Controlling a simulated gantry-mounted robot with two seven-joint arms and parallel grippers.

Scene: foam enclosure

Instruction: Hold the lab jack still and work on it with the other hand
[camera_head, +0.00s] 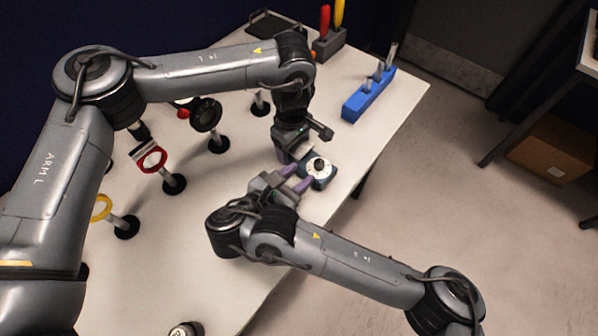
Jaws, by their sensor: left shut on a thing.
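The lab jack (319,173) is a small teal-edged block with a pale round top and a dark knob-like centre, near the right edge of the white table. My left gripper (303,153) comes down from above and is shut on the lab jack at its far left side. The contact is partly hidden by the gripper itself. My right gripper (297,178) comes in from below left, its purple fingers apart and pointing at the near left side of the lab jack. I cannot tell whether they touch it.
A blue block with upright pegs (369,95) and a holder with red and yellow handles (329,44) stand behind. Left are several posts on black bases, including a red-framed one (151,158) and a yellow ring (102,208). The table's right edge is close to the jack.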

